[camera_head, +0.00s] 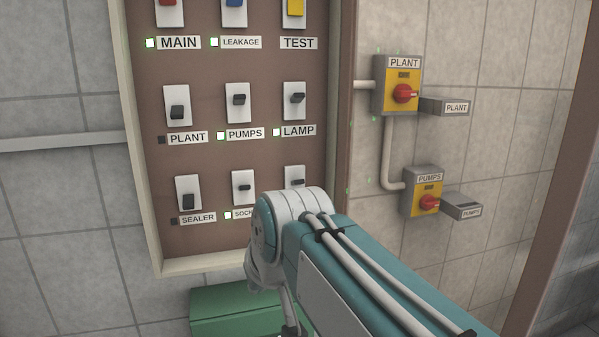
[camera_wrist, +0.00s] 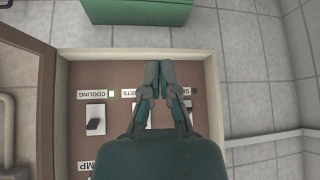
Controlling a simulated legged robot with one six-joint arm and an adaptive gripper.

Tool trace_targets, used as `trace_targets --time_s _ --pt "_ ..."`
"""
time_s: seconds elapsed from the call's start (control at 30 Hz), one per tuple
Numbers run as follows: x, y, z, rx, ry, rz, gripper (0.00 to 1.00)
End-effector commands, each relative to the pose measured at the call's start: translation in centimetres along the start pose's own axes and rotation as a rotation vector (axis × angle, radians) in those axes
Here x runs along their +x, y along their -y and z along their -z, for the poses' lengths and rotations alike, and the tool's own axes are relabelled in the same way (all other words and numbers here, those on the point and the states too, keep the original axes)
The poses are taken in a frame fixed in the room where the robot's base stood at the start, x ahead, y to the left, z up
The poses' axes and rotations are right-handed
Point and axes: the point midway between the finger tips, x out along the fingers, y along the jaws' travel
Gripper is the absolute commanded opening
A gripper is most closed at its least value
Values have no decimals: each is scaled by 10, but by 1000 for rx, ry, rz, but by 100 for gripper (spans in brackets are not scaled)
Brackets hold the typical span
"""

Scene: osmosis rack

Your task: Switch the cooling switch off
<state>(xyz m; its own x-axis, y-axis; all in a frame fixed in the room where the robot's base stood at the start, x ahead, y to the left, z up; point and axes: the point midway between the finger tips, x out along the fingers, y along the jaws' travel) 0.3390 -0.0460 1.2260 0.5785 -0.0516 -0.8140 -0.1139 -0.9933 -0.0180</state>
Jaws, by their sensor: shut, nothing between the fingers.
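The cooling switch (camera_wrist: 96,123) is a dark rocker on a white plate, left of my gripper in the upside-down wrist view. Its COOLING label (camera_wrist: 88,95) has a lit indicator (camera_wrist: 111,94) beside it. In the head view, the rightmost switch of the bottom row (camera_head: 295,182) shows partly above my arm, which hides its label. My gripper (camera_wrist: 160,73) is shut and empty, its fingertips together in front of the panel's bottom edge, to the right of the cooling switch and apart from it. In the head view my arm hides the fingers.
The sockets switch (camera_head: 242,187) and sealer switch (camera_head: 188,194) share the bottom row. The lamp switch (camera_head: 296,100) is above. A raised pale frame (camera_head: 205,264) borders the panel. A green box (camera_head: 235,308) stands below. Red rotary switches (camera_head: 404,94) protrude at the right.

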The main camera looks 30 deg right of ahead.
Motion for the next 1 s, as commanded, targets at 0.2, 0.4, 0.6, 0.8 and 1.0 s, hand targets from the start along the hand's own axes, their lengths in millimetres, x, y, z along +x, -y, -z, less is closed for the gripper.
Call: trace_targets --time_s 0.2,0.4,0.6,0.8,1.0 --pt "-23 -36 78 55 -78 -37 0" --pt "-43 -76 140 92 -149 -75 0" --pt "-63 -120 190 121 -218 -118 0" --pt "-76 -150 217 132 -262 -147 0" --pt "-80 -156 222 134 -272 -153 0"
